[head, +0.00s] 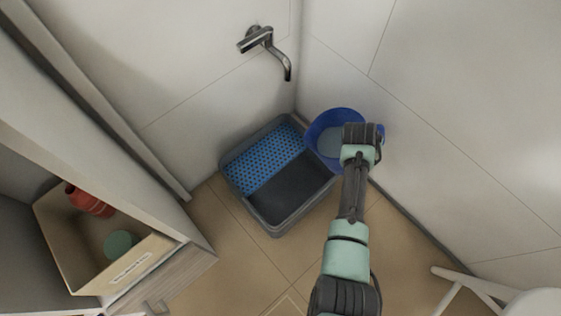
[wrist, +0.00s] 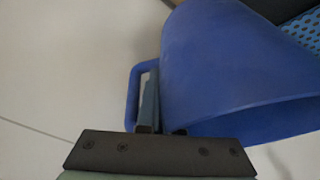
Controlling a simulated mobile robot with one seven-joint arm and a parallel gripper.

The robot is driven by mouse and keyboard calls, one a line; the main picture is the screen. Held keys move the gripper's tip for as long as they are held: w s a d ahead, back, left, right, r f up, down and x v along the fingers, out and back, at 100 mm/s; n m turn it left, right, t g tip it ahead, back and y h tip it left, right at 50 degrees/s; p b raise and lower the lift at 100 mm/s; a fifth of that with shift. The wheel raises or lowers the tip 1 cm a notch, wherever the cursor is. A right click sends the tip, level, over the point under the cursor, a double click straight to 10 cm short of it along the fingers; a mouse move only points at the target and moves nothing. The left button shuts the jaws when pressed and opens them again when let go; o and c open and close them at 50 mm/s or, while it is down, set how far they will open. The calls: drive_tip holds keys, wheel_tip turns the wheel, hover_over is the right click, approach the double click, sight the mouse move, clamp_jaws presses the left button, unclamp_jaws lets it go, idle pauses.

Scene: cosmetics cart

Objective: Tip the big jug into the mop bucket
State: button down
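The big jug (head: 325,129) is blue and round with a wide open mouth; a pale grey-blue patch, perhaps liquid, shows inside. My gripper (head: 366,132) is at its right side in the head view. In the wrist view the jug (wrist: 225,75) fills the right, with its handle (wrist: 132,100) to the left. One finger of my gripper (wrist: 160,128) lies between handle and jug body; the other is hidden. It appears shut on the jug. The mop bucket (head: 291,213) is a grey rectangular tub with a blue perforated part, left of the jug, whose edge overlaps its corner.
A wall tap (head: 262,40) sticks out above the mop bucket. Walls close in behind and to the right. A cabinet at left holds a box (head: 110,278) with a red bottle (head: 90,201) and a green item. A white chair (head: 490,292) stands at lower right.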

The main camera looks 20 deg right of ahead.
drive_tip(key=shift+w+a+r+n+g+h+b, duration=0.25)
drive_tip(key=shift+a+r+h+b, duration=0.25)
drive_tip(key=shift+a+h+b, duration=0.25)
drive_tip(key=shift+w+a+r+n+g+h+b, duration=0.15)
drive_tip(key=shift+w+a+r+h+b, duration=0.2)
drive_tip(key=shift+a+r+h+b, duration=0.3)
drive_tip(key=shift+w+a+r+n+g+h+b, duration=0.1)
drive_tip(key=shift+w+a+r+n+h+b, duration=0.2)
drive_tip(key=shift+a+h+b, duration=0.55)
drive_tip(key=shift+w+a+r+h+b, duration=0.1)
drive_tip(key=shift+a+r+h+b, duration=0.25)
drive_tip(key=shift+h+b, duration=0.35)
drive_tip(key=shift+w+a+r+n+g+h+b, duration=0.15)
drive_tip(key=shift+a+h+b, duration=0.35)
drive_tip(key=shift+b, duration=0.35)
drive_tip(key=shift+w+a+r+n+g+h+b, duration=0.15)
drive_tip(key=shift+a+h+b, duration=0.2)
drive_tip(key=shift+h+b, duration=0.35)
idle(2.1)
drive_tip(key=shift+a+f+b, duration=0.15)
drive_tip(key=shift+a+b, duration=0.05)
drive_tip(key=shift+b, duration=0.35)
drive_tip(key=shift+a+f+h+b, duration=0.15)
drive_tip(key=shift+f+h+b, duration=0.1)
drive_tip(key=shift+b, duration=0.2)
drive_tip(key=shift+a+b, duration=0.15)
drive_tip(key=shift+b, duration=0.15)
